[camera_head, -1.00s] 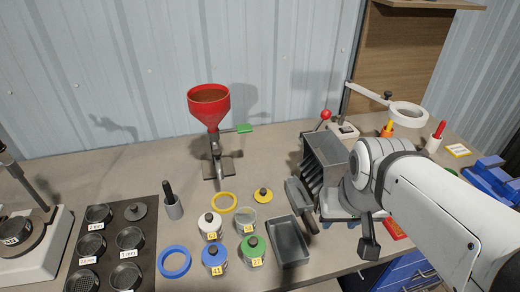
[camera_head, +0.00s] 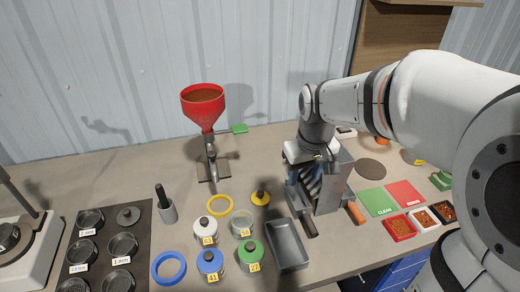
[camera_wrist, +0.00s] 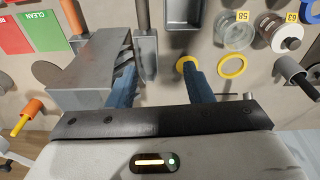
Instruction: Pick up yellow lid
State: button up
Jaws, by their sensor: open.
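The yellow lid (camera_head: 261,198), a small disc with a dark knob, lies flat on the bench, behind and right of the open clear jar marked 58 (camera_head: 242,224). In the wrist view the lid (camera_wrist: 184,62) is partly hidden by the tip of my right-hand blue finger. My gripper (camera_head: 303,178) is open and empty, to the right of the lid and in front of the grey slotted splitter box. In the wrist view the two blue fingers of my gripper (camera_wrist: 159,75) are apart, with the lid by the right one.
A yellow ring (camera_head: 219,206) lies left of the lid. Jars with white (camera_head: 206,226), blue (camera_head: 210,261) and green (camera_head: 250,250) lids stand in front. A grey tray (camera_head: 287,244) and the splitter box (camera_head: 330,190) are to the right. A red funnel mill (camera_head: 205,108) stands behind.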

jog(key=w+a+f+n+g, duration=0.1)
jog(key=w+a+f+n, duration=0.2)
jog(key=w+a+f, duration=0.5)
jog(key=n+b, duration=0.1)
send_over(260, 192)
jog(key=shift+g, duration=0.3)
jog(key=f, duration=0.4)
jog(key=shift+s+f, duration=0.2)
jog(key=shift+s, duration=0.05)
notch_tip(260, 192, down, 8)
jog(key=shift+w+r+p, duration=0.1)
jog(key=shift+w+p, duration=0.05)
jog(key=shift+p, duration=0.45)
grip_shut()
